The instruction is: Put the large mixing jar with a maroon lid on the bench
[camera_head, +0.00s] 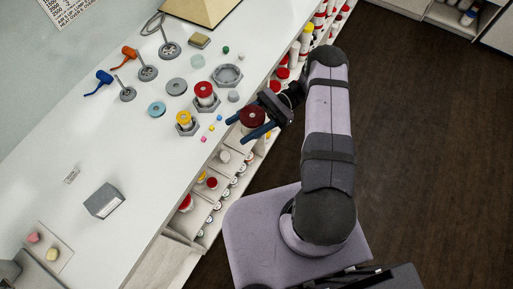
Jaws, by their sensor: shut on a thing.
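My gripper (255,127) is shut on a large jar with a maroon lid (252,117). The blue fingers lie on either side of the jar, near the lid. The jar is seen from above, at the front edge of the white bench (130,195). Its lower body is mostly hidden by the lid and fingers. I cannot tell how high it is held. A red-lidded jar (204,89) and a yellow-lidded jar (184,118) stand on the bench in grey hexagonal holders.
An empty grey hexagonal ring (228,75), a teal disc (157,109) and several small coloured cubes lie near the gripper. Shelves (213,195) with jars run below the bench edge. A grey box (104,201) stands at left; bench space around it is clear.

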